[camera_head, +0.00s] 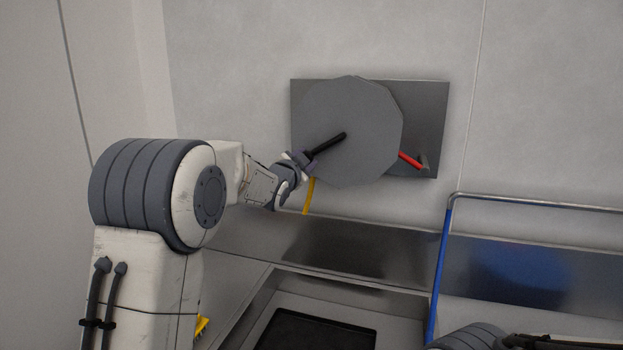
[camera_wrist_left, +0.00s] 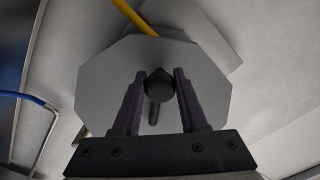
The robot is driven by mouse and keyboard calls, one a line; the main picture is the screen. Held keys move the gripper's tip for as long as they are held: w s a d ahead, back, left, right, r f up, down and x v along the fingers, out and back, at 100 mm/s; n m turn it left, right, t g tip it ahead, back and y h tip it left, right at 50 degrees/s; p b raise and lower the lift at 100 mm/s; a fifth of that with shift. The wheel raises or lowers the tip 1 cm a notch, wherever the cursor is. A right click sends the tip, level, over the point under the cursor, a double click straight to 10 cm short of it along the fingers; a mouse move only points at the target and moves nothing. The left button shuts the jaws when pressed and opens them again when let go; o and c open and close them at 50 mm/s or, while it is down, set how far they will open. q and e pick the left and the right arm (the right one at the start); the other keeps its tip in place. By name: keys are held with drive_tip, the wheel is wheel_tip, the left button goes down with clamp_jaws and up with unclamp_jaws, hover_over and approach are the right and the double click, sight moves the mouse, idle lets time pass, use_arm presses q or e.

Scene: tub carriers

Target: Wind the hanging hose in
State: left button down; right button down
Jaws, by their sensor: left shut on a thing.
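The hose reel is a grey, many-sided disc (camera_head: 362,110) on a steel plate (camera_head: 430,110) fixed to the wall. A black crank arm (camera_head: 328,145) runs from near the disc's middle down to the left. My left gripper (camera_head: 297,162) is shut on the crank's handle, at the disc's lower left edge. In the left wrist view the dark round handle (camera_wrist_left: 159,86) sits between the two fingers. The yellow hose (camera_head: 309,196) hangs below the reel, just under my gripper. A red lever (camera_head: 410,160) sticks out at the reel's lower right. My right gripper does not show.
A steel counter (camera_head: 350,250) runs along the wall below, with a basin holding a black tray (camera_head: 315,332). A cart frame with a blue post (camera_head: 440,270) and grey rail stands at the right. The wall around the reel is clear.

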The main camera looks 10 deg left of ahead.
sight(316, 108)
use_arm(q)
drive_tip(key=shift+a+r+m, duration=0.2)
drive_tip(key=shift+r+m, duration=0.05)
drive_tip(key=shift+m, duration=0.25)
drive_tip(key=r+m, duration=0.2)
drive_tip(key=r+m+b, duration=0.1)
drive_tip(key=r+m, duration=0.1)
drive_tip(key=m, duration=0.1)
drive_tip(key=a+r+m, duration=0.1)
drive_tip(key=r+m, duration=0.1)
drive_tip(key=r, duration=0.1)
drive_tip(key=r+m, duration=0.1)
drive_tip(key=m, duration=0.1)
drive_tip(key=d+r+m, duration=0.1)
drive_tip(key=shift+r+m, duration=0.4)
drive_tip(key=shift+d+r+m+p, duration=0.2)
drive_tip(key=shift+d+r+m, duration=0.2)
drive_tip(key=shift+r+m, duration=0.35)
drive_tip(key=shift+d+r+m+p, duration=0.2)
drive_tip(key=shift+d+r+m, duration=0.2)
drive_tip(key=shift+m, duration=0.55)
